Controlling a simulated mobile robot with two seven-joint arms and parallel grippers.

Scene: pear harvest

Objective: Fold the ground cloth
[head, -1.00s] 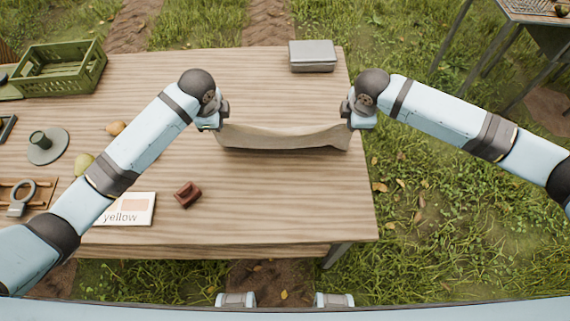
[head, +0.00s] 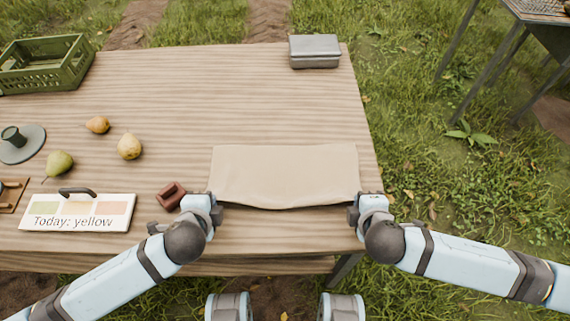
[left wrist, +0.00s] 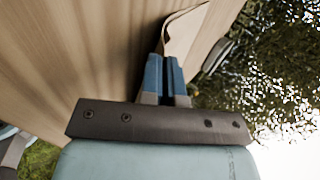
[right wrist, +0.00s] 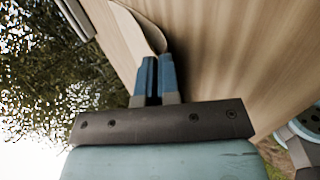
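The beige ground cloth (head: 285,172) lies on the right part of the wooden table as a smooth rectangle. Its near edge sags a little between my grippers, with a dark shadow under it. My left gripper (head: 214,207) is at the cloth's near left corner, and my right gripper (head: 357,207) is at its near right corner. In the left wrist view the blue fingers (left wrist: 166,76) are closed together with cloth (left wrist: 184,32) at their tips. The right wrist view shows the same, with fingers (right wrist: 156,76) closed on cloth (right wrist: 136,35). Whether layers lie underneath is hidden.
A dark red block (head: 170,195) lies close to my left gripper. A sign reading "Today: yellow" (head: 78,222), several pears (head: 129,146) and a green crate (head: 46,72) are on the left. A grey metal box (head: 314,52) stands at the back right.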

